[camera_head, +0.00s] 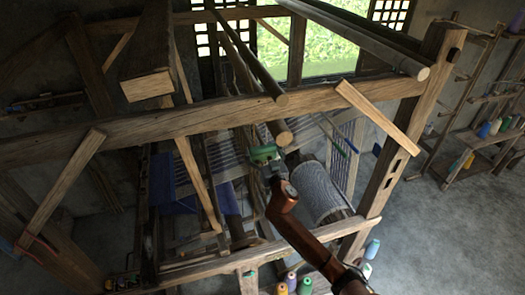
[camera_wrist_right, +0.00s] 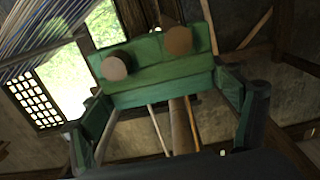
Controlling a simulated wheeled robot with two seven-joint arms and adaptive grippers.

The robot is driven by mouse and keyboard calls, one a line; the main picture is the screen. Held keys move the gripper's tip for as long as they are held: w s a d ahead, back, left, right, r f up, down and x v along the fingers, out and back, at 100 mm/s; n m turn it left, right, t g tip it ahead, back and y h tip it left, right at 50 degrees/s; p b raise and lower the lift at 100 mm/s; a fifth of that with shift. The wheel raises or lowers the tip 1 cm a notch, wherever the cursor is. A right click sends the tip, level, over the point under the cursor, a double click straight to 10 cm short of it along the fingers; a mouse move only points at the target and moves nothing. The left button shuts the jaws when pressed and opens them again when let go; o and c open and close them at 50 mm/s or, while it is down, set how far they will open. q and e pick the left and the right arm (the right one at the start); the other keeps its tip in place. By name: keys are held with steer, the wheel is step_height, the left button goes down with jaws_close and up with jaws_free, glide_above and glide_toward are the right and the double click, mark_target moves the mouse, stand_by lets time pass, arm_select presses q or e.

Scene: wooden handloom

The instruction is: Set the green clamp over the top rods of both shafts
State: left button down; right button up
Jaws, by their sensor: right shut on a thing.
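The green clamp (camera_head: 263,153) is between the jaws of my right gripper (camera_head: 270,167), over the inside of the loom. In the right wrist view the clamp (camera_wrist_right: 155,80) spans the gap between the fingers of the same gripper (camera_wrist_right: 160,102), which is shut on it. Two round wooden ends, one pale and one brown, show against the clamp's face; I cannot tell whether they are rod ends or parts of the clamp. Thin wooden rods (camera_wrist_right: 158,128) show below it. The top rods of the shafts cannot be picked out with certainty. My left gripper is out of view.
The loom's front crossbeam (camera_head: 190,118) runs across just above my right gripper. A round pole end (camera_head: 283,135) is close to the clamp. A thread-wound roller (camera_head: 322,190) is to the right. Slanted braces (camera_head: 195,180) stand to the left. Several spools (camera_head: 305,286) are at the bottom.

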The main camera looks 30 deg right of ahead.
steer(key=o, duration=1.3)
steer(key=shift+c, duration=0.2)
